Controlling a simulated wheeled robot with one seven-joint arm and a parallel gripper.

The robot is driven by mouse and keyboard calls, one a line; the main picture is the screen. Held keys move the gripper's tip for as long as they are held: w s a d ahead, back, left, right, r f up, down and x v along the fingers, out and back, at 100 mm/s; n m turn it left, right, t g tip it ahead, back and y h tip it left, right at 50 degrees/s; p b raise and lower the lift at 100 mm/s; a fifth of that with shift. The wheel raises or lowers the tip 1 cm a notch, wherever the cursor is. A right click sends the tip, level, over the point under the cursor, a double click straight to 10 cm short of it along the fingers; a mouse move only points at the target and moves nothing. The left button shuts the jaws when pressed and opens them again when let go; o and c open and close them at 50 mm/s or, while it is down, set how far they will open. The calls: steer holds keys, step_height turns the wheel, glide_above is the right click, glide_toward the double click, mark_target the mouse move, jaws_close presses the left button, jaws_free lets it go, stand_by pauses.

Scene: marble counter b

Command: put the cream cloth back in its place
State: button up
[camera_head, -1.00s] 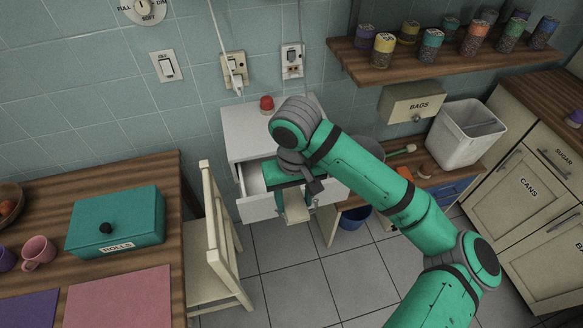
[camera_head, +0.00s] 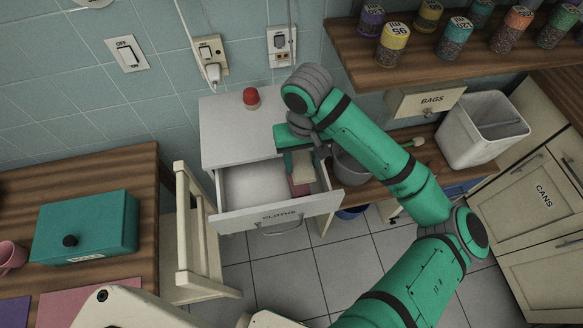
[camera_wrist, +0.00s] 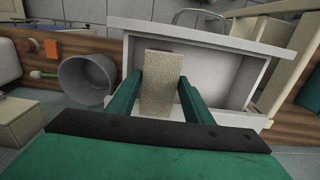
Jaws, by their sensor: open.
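The cream cloth (camera_head: 303,166) shows between the fingers of my gripper (camera_head: 302,160), over the right part of the open drawer (camera_head: 278,217) labelled CLOTHS. In the wrist view the cloth (camera_wrist: 161,84) is a flat textured strip between the two green fingers of my gripper (camera_wrist: 160,85), which is open. I cannot tell whether the cloth rests on the drawer floor or is still above it. A pink piece (camera_head: 299,188) lies in the drawer below the cloth, partly hidden. The left part of the drawer is empty.
A red round object (camera_head: 251,97) stands on the white cabinet top (camera_head: 225,130). A cream chair (camera_head: 196,240) stands close left of the drawer. A grey pot (camera_head: 350,168) is right of it on the wooden bench. A wooden shelf (camera_head: 400,72) with jars hangs above right.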

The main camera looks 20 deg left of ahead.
mark_target(298, 152)
step_height(298, 152, down, 10)
steer(key=shift+s+r, duration=0.15)
steer(key=shift+r, duration=0.05)
steer(key=c, duration=0.5)
steer(key=shift+f, duration=0.1)
steer(key=w+a, duration=0.2)
steer(key=w, duration=0.1)
steer(key=shift+w+a+f, duration=0.1)
steer(key=shift+w+f, duration=0.1)
steer(key=shift+f, duration=0.1)
steer(key=shift+s+f, duration=0.1)
steer(key=shift+f, duration=0.3)
steer(key=o, duration=1.6)
step_height(298, 152, up, 12)
steer(key=shift+r, duration=0.15)
